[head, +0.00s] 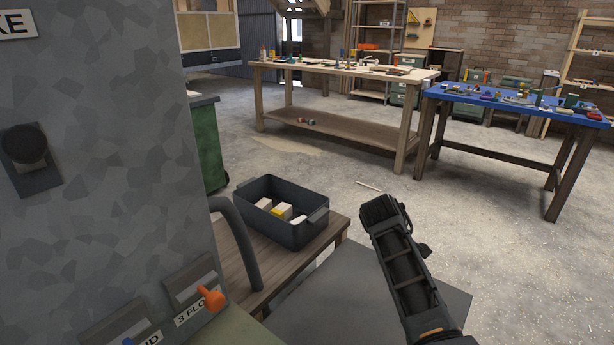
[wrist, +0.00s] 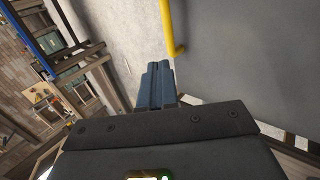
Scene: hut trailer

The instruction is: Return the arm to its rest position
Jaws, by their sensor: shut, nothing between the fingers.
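My gripper (wrist: 158,72) shows in the wrist view with its two dark fingers close together and nothing between them. It points past a grey surface, apart from a yellow bar (wrist: 168,28) ahead and slightly right. In the head view my dark arm (head: 405,265) rises from the bottom edge, right of centre. I cannot make out the fingers there.
A dark crate (head: 290,233) holding several pale blocks stands on a low wooden table (head: 334,232) left of my arm. A large grey cabinet (head: 100,120) fills the left. A wooden workbench (head: 335,132) and a blue-topped bench (head: 500,106) stand farther back, with open floor before them.

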